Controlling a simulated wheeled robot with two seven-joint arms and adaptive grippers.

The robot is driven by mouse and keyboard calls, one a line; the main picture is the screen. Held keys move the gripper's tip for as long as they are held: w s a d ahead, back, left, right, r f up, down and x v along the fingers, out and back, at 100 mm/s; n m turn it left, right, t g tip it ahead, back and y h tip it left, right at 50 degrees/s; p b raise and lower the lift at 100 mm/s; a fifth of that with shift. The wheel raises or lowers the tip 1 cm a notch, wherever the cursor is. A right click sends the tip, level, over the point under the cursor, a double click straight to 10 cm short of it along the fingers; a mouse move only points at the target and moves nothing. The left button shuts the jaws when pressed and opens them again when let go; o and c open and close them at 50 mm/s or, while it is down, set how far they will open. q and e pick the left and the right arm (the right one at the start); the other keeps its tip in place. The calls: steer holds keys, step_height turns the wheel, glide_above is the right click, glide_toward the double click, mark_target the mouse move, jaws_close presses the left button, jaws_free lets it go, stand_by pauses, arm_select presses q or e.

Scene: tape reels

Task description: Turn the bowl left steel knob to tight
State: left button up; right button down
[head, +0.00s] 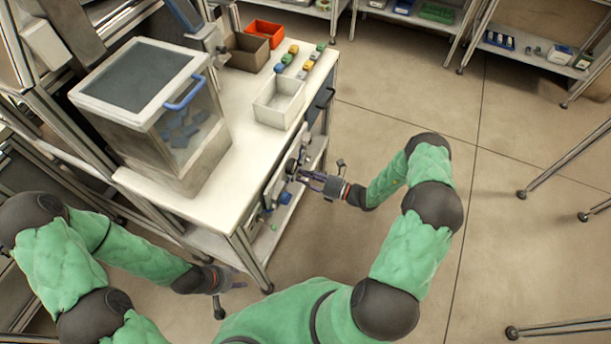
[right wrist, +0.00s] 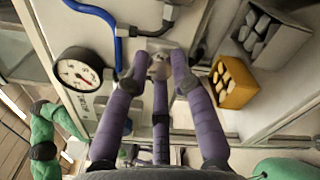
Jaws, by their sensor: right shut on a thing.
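A steel knob (right wrist: 158,66) shows between the purple fingertips of my right gripper (right wrist: 158,78) in the right wrist view. The fingers are closed around it, and they hide part of it. In the head view my right gripper (head: 308,177) is at the front panel (head: 274,190) of the white bench, and the knob is too small and covered to make out there. My left gripper (head: 236,286) is low at the left, below the bench corner and apart from the panel. Its fingers are too small to read.
A round gauge (right wrist: 77,73) and a blue hose (right wrist: 112,22) sit near the knob. A yellow bin (right wrist: 236,84) and a grey bin (right wrist: 268,38) are at the right of the wrist view. A lidded clear box (head: 150,110) and a white tray (head: 279,102) stand on the bench (head: 232,165).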

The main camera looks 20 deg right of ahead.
steer(key=shift+w+d+r+m, duration=0.25)
steer(key=shift+d+m, duration=0.1)
steer(key=shift+m, duration=0.15)
steer(key=c, duration=1.1)
jaws_free()
steer(key=shift+c, duration=0.2)
steer(key=shift+o, duration=0.4)
steer(key=shift+a+f, duration=0.1)
steer(key=shift+f, duration=0.05)
steer(key=shift+s, duration=0.1)
steer(key=v, duration=1.2)
steer(key=shift+a, duration=0.15)
